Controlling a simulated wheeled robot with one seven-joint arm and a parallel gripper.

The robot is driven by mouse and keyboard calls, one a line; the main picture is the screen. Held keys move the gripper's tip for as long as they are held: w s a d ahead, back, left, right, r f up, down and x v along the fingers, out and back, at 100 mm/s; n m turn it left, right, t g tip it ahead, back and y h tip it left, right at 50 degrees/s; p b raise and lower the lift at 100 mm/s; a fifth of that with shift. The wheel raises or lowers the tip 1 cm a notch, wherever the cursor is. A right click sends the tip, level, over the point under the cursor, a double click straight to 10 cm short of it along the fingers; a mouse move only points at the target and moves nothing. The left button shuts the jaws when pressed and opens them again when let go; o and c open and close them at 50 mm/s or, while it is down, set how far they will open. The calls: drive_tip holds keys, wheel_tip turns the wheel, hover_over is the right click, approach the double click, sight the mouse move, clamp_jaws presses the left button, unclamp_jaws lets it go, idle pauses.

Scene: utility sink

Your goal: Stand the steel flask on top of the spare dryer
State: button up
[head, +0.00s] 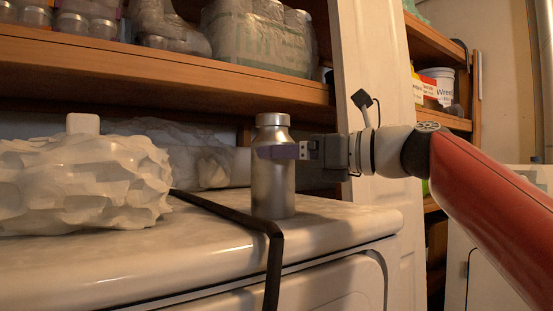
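The steel flask (272,192) is a silver bottle with a shoulder and a wide cap. It is upright, and its base appears to rest on the white appliance top (341,222), near the right end. That appliance looks like a dryer, but I cannot tell whether it is the spare one. My gripper (282,152) reaches in from the right at the flask's upper body. One finger crosses in front of the flask; the other is hidden behind it. I cannot tell whether the fingers press on it.
A black strap (232,214) runs over the top beside the flask and down the front. A bumpy white object (80,188) fills the left. A loaded wooden shelf (170,68) hangs above. A white post (370,60) stands behind my gripper. Another white appliance (484,284) is at right.

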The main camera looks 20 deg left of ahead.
drive_tip(key=b+v, duration=0.2)
drive_tip(key=v, duration=0.7)
